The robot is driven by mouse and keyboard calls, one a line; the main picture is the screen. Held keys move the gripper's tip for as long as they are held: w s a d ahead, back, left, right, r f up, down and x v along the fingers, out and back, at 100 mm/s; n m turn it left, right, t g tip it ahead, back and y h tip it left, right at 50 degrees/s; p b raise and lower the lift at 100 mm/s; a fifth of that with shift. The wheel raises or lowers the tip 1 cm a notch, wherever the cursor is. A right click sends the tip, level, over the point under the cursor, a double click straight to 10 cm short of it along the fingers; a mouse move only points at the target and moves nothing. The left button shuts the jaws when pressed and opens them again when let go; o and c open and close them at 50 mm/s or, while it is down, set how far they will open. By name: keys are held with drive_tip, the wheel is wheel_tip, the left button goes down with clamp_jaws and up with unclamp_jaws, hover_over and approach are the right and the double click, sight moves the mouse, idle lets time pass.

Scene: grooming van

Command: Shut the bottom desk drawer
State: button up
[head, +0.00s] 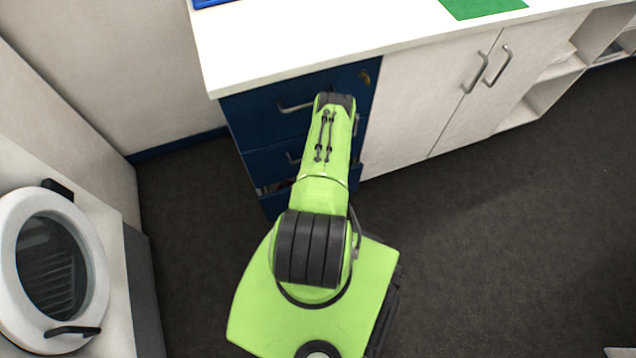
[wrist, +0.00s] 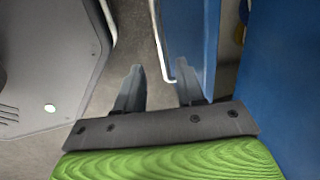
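The bottom desk drawer (head: 272,206) is the lowest of the blue drawers under the white desktop. It stands partly open, with a dark gap above its front. In the wrist view its blue front (wrist: 192,35) carries a pale bar handle (wrist: 158,45), and small yellowish contents show in the gap behind. My gripper (wrist: 159,85) is open and appears empty. Its fingers point toward the drawer front, and the handle's near end appears between them in the picture. I cannot tell whether they touch it. In the head view my arm hides the gripper and part of the drawers.
The upper blue drawers (head: 262,112) look shut. A white cupboard (head: 425,112) with two handles stands to their right. A white machine with a round door (head: 88,240) is at the left. Dark floor (head: 480,260) is clear at the right.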

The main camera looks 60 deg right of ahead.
drive_tip(key=f+b, duration=0.1)
drive_tip(key=f, duration=0.3)
drive_tip(key=w+d+f+b, duration=0.1)
drive_tip(key=f, duration=0.1)
drive_tip(key=shift+f+b, duration=0.3)
drive_tip(key=shift+f, duration=0.05)
clamp_jaws()
